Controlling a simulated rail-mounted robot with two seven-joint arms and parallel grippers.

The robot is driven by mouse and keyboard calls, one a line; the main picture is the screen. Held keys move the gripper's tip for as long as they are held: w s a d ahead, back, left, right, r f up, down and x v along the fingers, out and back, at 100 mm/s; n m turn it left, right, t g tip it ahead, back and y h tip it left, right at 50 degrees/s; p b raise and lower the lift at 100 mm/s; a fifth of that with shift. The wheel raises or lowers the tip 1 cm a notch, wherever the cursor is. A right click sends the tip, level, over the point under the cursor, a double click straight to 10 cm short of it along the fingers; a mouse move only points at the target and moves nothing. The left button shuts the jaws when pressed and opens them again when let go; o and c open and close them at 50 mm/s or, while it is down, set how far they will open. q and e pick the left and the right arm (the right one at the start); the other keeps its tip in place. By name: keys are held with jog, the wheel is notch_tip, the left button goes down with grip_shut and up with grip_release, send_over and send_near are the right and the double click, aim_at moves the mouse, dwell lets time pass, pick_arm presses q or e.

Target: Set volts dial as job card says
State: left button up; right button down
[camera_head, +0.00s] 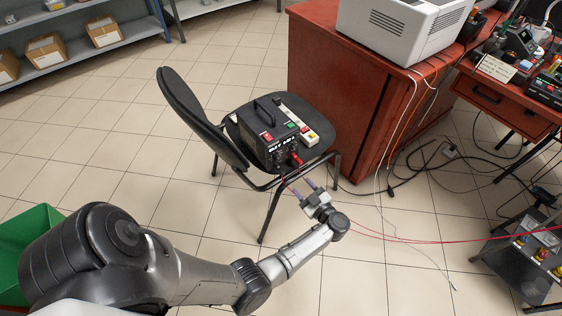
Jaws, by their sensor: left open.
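A black power supply (256,140) with a top handle stands on the seat of a black chair (203,122). Its front, with small displays, buttons and a red plug or lead (296,159), faces the lower right; single dials are too small to tell apart. My left gripper (304,188) is open and empty, just below and in front of that face, its fingers pointing up toward it without visible contact. A pale card (495,68) with unreadable writing lies on the red bench at right; I cannot tell whether it is the job card. My right gripper is out of view.
Red leads run from near my gripper to the right. A red cabinet (340,75) stands behind the chair, with loose cables on the floor beside it. Tiled floor is open left of the chair.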

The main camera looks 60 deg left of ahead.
aim_at(278, 159)
pick_arm(q)
jog(key=shift+m, duration=0.3)
jog(key=a+b, duration=0.1)
jog(key=a, duration=0.3)
jog(key=a+b, duration=0.2)
jog(key=a, duration=0.2)
jog(key=s+a+b, duration=0.1)
jog(key=a, duration=0.3)
jog(key=shift+a, duration=0.15)
jog(key=shift+a+b, duration=0.45)
jog(key=shift+a, duration=0.3)
jog(key=shift+c, duration=0.2)
